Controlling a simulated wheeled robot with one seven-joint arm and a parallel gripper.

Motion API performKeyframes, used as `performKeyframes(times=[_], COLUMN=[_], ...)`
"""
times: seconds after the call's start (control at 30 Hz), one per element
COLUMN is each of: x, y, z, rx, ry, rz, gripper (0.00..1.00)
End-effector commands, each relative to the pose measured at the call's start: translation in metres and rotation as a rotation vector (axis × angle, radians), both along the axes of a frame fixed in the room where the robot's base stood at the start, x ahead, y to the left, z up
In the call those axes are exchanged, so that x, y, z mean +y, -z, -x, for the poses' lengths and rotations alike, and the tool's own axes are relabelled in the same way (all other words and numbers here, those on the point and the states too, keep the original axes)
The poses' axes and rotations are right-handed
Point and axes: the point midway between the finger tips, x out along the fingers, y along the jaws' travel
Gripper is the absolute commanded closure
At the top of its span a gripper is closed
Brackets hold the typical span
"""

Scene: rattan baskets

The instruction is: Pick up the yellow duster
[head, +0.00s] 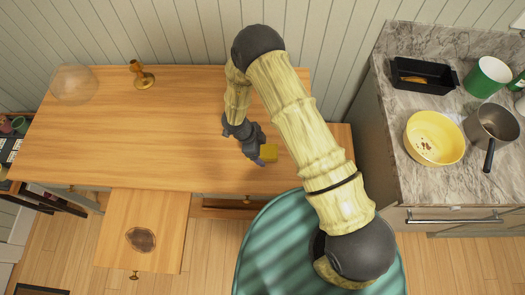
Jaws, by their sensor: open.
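A small yellow block-like thing, which looks like the yellow duster (268,152), lies near the right front part of the wooden table (120,140). My gripper (258,158) is at its left edge, low over the table. The jaws are open, but the fingers are small and dark in this view. I cannot tell whether a finger touches the duster or whether part of it sits between the fingers. My arm hides part of the table behind and to the right.
A brass candlestick (142,76) and a clear glass bowl (74,85) stand at the back left. A drawer (120,222) is pulled out in front, with a dark round patch. A marble counter (400,38) at right holds a yellow bowl (434,137), a saucepan (491,122) and a black tray (408,86).

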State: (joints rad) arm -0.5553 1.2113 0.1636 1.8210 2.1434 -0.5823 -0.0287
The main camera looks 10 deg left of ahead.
Motion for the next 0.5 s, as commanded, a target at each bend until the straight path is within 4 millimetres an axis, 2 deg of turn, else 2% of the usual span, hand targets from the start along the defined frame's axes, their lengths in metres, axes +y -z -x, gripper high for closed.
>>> performKeyframes(times=[0.1, 0.13, 0.3, 0.37, 0.5], x=[0.0001, 0.0001, 0.0001, 0.0001, 0.0000], y=[-0.0002, -0.0002, -0.0002, -0.0002, -0.0003], z=[0.0001, 0.0001, 0.0001, 0.0001, 0.0000], rx=[0.000, 0.000, 0.000, 0.000, 0.000], ry=[0.000, 0.000, 0.000, 0.000, 0.000], rz=[0.000, 0.000, 0.000, 0.000, 0.000], gripper=[0.15, 0.19, 0.53, 0.63, 0.63])
